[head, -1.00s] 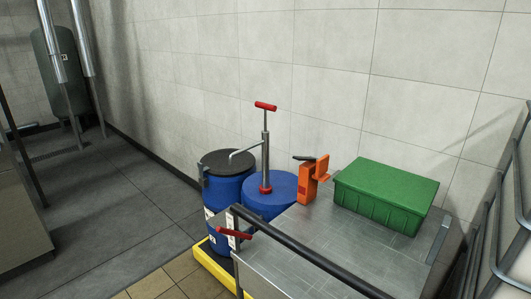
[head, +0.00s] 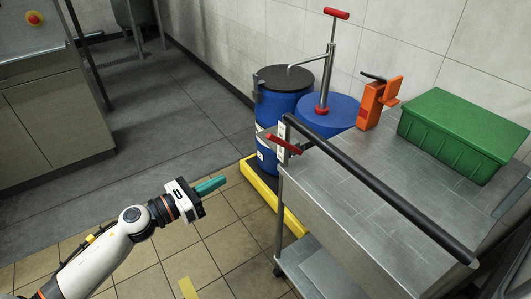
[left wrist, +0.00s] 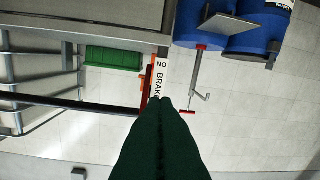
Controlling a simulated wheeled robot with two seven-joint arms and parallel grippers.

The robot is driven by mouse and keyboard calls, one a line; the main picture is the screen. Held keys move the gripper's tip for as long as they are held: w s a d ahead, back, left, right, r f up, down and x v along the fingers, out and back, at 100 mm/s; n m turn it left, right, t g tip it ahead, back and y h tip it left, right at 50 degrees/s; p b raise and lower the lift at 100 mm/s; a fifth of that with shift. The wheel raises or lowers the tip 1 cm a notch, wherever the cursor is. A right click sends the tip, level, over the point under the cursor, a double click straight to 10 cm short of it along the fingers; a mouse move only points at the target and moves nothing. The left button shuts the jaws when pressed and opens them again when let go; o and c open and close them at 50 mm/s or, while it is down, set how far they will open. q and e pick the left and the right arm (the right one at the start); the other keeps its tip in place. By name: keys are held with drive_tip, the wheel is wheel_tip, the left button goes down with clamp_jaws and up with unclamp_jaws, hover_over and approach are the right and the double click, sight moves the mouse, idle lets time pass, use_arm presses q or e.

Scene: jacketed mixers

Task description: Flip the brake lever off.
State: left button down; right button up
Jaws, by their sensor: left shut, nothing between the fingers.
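My left gripper (head: 222,181) is shut and empty, with teal fingers. It is left of and lower in the picture than the lever, apart from it. In the left wrist view, its dark green fingers (left wrist: 164,103) cover the lower middle. My right gripper is not in view.
A black push bar (head: 380,190) runs along the cart's near edge. An orange device (head: 370,105) and a green bin (head: 460,135) stand on the cart. Behind are blue drums (head: 283,107), one with a red-handled pump (head: 328,70), on a yellow pallet (head: 262,192). Tiled floor at left is clear.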

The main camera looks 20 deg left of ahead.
use_arm(q)
drive_tip(key=d+r+m, duration=0.1)
drive_tip(key=r+m, duration=0.1)
drive_tip(key=p, duration=0.3)
approach(286, 145)
drive_tip(key=f, duration=0.2)
drive_tip(key=shift+h, duration=0.4)
drive_tip(key=w+r+p, duration=0.1)
drive_tip(key=w+d+r+p, duration=0.1)
drive_tip(key=w+r, duration=0.1)
drive_tip(key=shift+w+p, duration=0.25)
drive_tip(key=shift+p, duration=0.1)
drive_tip(key=shift+f, duration=0.1)
